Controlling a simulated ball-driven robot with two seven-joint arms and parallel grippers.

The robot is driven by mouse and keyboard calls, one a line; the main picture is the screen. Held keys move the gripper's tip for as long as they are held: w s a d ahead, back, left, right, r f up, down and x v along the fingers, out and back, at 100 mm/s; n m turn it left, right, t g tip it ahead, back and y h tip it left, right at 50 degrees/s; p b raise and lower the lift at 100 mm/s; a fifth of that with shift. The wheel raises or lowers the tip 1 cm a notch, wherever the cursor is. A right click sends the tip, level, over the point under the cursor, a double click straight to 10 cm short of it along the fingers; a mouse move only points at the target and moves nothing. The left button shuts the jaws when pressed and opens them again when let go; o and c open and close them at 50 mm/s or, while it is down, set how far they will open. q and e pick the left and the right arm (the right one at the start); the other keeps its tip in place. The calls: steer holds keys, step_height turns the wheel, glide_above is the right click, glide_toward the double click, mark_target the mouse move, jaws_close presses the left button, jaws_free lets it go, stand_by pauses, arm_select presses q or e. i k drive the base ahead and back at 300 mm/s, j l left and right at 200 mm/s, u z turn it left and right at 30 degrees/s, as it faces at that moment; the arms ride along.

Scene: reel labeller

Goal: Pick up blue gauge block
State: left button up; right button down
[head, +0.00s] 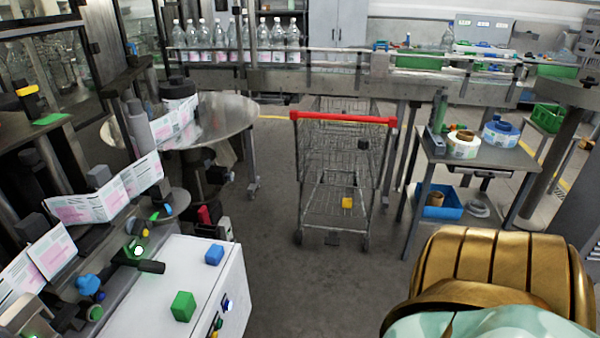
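The blue gauge block (214,254) lies on the white top of a cabinet (165,269) at the lower left in the head view. It sits near the back right corner of that top, and nothing touches it. A green block (183,306) lies on the same top, nearer to me and a little to the left, apart from the blue one. Neither my left nor my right gripper shows in this view.
The labeller with its pink-and-white label web (100,200) stands left of the cabinet top. A wire cart with a red handle (343,118) stands ahead. A side table (480,158) with reels is at the right. Grey floor (300,290) is clear right of the cabinet.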

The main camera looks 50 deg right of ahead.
mark_target(216, 252)
steer(key=z, duration=1.05)
